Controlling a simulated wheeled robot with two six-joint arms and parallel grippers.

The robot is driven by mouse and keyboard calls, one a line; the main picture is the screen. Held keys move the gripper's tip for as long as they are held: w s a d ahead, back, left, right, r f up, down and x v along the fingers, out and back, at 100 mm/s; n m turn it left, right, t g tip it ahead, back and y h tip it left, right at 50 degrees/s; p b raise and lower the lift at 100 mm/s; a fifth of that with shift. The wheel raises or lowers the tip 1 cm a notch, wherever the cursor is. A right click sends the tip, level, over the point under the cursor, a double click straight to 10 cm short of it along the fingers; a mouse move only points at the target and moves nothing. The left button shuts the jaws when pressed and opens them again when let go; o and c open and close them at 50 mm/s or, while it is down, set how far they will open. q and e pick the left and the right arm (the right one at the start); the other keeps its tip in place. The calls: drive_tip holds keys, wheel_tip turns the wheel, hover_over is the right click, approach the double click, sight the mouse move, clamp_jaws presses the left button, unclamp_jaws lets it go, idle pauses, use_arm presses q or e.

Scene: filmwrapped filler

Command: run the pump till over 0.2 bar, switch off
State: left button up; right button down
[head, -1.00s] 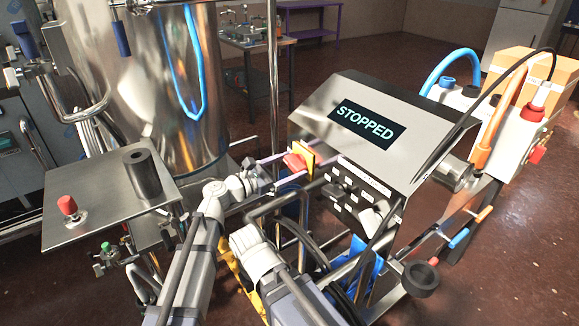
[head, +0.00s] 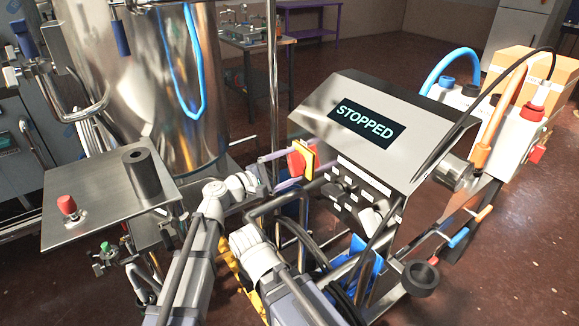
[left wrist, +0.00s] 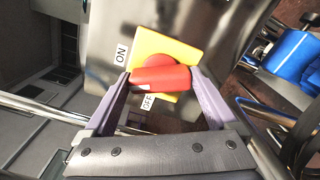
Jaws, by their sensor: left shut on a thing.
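The pump's steel control box (head: 402,97) stands right of centre in the head view, and its display (head: 365,126) reads STOPPED. A red rotary switch handle (head: 297,163) on a yellow plate (head: 312,158) sits on the box's left side. My left gripper (head: 294,165) is shut on this handle. In the left wrist view the red handle (left wrist: 162,79) lies crosswise between the two purple fingertips, over the yellow plate (left wrist: 180,50). An ON label (left wrist: 121,55) shows at the plate's left and an OFF label (left wrist: 148,102) below. My right gripper is not visible. No pressure reading is legible.
A steel tank (head: 150,90) stands behind at left. Black knobs, tubes and a blue item (head: 362,262) crowd the box's front. Orange and blue hoses run at right.

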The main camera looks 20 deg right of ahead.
use_arm(q)
drive_tip(key=shift+s+m, duration=0.1)
drive_tip(key=shift+m, duration=1.7)
drive_tip(key=shift+f, duration=0.1)
drive_tip(key=o, duration=1)
drive_tip(key=v, duration=0.7)
drive_tip(key=shift+a, duration=0.4)
drive_tip(key=shift+s, duration=0.1)
